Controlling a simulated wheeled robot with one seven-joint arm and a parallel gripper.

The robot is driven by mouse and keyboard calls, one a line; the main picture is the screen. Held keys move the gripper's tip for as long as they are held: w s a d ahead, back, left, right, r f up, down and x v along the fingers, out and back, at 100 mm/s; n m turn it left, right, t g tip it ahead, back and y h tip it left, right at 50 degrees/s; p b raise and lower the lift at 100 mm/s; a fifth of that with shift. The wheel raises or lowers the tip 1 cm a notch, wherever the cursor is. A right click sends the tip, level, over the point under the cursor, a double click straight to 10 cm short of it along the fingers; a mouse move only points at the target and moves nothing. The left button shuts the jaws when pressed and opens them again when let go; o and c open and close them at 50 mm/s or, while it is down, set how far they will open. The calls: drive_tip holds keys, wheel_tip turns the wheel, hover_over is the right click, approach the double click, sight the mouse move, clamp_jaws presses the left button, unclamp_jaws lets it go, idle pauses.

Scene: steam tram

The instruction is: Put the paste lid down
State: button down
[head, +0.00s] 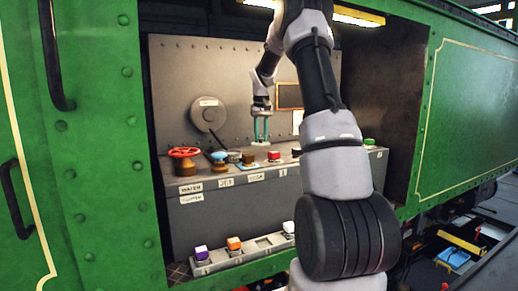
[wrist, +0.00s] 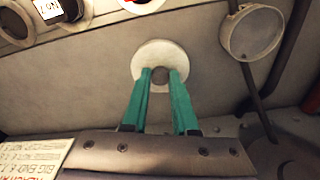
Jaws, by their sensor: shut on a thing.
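My gripper (head: 261,128) has teal fingers and hangs pointing down above the shelf inside the green tram's opening. It is shut on the paste lid, a pale disc with a grey knob; in the wrist view the lid (wrist: 150,56) shows beyond the fingertips (wrist: 160,76), with the knob (wrist: 160,76) between them. In the head view the lid (head: 261,145) is a small pale sliver under the fingers, above the shelf top. I cannot tell whether its underside touches anything.
The shelf (head: 230,203) carries a red valve wheel (head: 184,154), a blue-topped item (head: 218,156), a dark round pot (head: 248,158), a red block (head: 274,156) and a green-topped item (head: 369,142). A lower ledge (head: 262,245) holds coloured cubes. A round plate (head: 208,114) is on the back wall.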

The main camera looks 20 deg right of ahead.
sight(261, 141)
drive_tip(key=shift+f, duration=2.1)
drive_tip(key=c, duration=0.7)
unclamp_jaws()
drive_tip(key=shift+f, duration=0.15)
drive_tip(key=r, duration=0.4)
drive_tip(key=s+r, duration=0.1)
drive_tip(key=r, duration=0.7)
drive_tip(key=shift+s+a+r, duration=0.1)
drive_tip(key=shift+s+a, duration=0.1)
drive_tip(key=shift+s, duration=0.05)
